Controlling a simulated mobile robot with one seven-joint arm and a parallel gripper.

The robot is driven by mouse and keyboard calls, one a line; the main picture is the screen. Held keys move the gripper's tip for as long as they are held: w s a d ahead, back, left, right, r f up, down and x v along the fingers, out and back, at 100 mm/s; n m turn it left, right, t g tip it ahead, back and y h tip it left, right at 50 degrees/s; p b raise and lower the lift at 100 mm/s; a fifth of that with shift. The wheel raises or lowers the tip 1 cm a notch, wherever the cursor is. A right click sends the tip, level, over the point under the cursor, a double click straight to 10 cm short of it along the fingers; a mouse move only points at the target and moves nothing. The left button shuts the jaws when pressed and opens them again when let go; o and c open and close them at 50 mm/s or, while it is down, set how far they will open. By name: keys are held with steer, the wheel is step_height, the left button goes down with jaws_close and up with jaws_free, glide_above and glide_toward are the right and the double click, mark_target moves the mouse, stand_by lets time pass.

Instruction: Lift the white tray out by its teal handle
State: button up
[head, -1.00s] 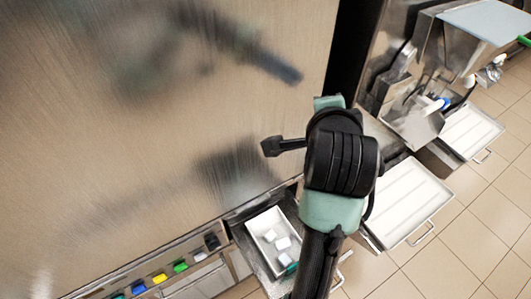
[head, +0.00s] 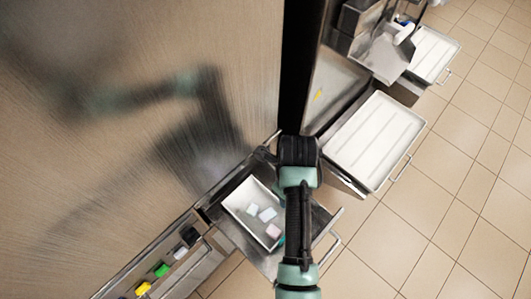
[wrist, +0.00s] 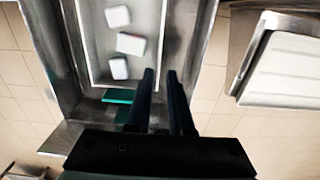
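The white tray (head: 239,199) lies in an open steel drawer and holds several small white blocks. In the wrist view the tray (wrist: 101,45) is at upper left, with its near end facing me. Its teal handle (wrist: 117,97) is a short bar at that end. In the head view only a bit of the handle (head: 281,240) shows beside my arm. My gripper (wrist: 160,73) is open and empty. Its two fingers appear to the right of the handle, apart from it in the picture; their height above it is unclear. In the head view my arm hides the fingers.
The drawer (head: 214,221) has steel walls and a bar handle (head: 327,243). A large steel panel (head: 130,60) rises on the left. A white lidded pan (head: 375,140) sits to the right, another (head: 432,52) farther back. Tiled floor (head: 450,230) is clear at right.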

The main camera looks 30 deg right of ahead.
steer(key=f, duration=0.6)
steer(key=shift+s+f, duration=0.2)
steer(key=shift+s, duration=0.1)
steer(key=shift+c, duration=0.2)
jaws_close()
stand_by(1.0)
